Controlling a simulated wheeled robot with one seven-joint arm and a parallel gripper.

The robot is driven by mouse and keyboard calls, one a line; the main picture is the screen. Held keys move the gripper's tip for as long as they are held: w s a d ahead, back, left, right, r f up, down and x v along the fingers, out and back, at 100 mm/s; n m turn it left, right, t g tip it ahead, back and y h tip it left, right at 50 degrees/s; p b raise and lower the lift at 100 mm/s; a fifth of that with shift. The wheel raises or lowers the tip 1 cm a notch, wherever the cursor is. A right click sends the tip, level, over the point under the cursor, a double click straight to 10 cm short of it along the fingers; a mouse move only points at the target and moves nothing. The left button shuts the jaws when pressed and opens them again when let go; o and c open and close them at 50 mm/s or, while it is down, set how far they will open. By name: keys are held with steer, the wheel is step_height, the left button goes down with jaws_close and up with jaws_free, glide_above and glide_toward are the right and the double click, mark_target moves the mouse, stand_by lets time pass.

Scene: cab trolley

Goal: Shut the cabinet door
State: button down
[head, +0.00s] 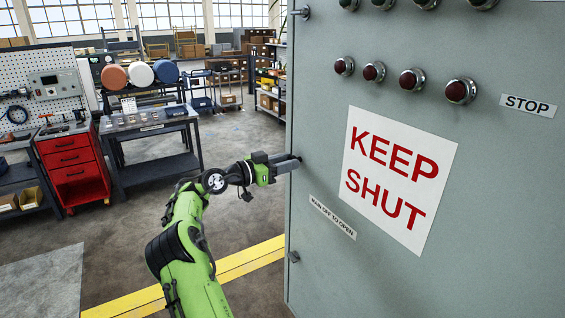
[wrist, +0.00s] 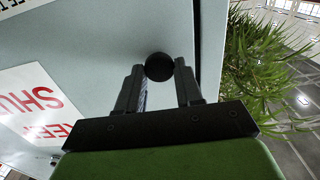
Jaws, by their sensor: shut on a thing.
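The grey cabinet door (head: 470,220) fills the right of the head view and carries a white KEEP SHUT sign (head: 400,175). It also shows in the wrist view (wrist: 110,50), with a dark strip along its edge. How far it stands open I cannot tell. My gripper (head: 297,159) reaches the door near its left edge, left of the sign. In the wrist view my gripper (wrist: 158,72) has its two fingers on either side of a round black knob (wrist: 159,66) and is shut on it. The knob is hidden behind the fingers in the head view.
Red lamps (head: 460,91) and a STOP label (head: 528,105) are on the door. A small label (head: 332,216) sits below my gripper. A red drawer cabinet (head: 75,165) and a dark workbench (head: 155,150) stand at left. Floor with a yellow stripe (head: 250,258) is clear. Leaves (wrist: 250,60) show beyond the edge.

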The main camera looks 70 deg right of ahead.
steer(key=shift+s+d+r, duration=0.1)
steer(key=shift+s+r, duration=0.1)
steer(key=shift+r, duration=0.05)
steer(key=c, duration=1.2)
jaws_free()
steer(key=shift+o, duration=1.4)
steer(key=shift+s+d, duration=0.15)
steer(key=shift+d, duration=0.1)
steer(key=shift+o, duration=0.7)
steer(key=shift+s+d+f, duration=0.15)
steer(key=shift+d+f, duration=0.1)
steer(key=shift+d, duration=0.2)
steer(key=v, duration=1.6)
steer(key=shift+a+b, duration=0.25)
steer(key=shift+b, duration=0.2)
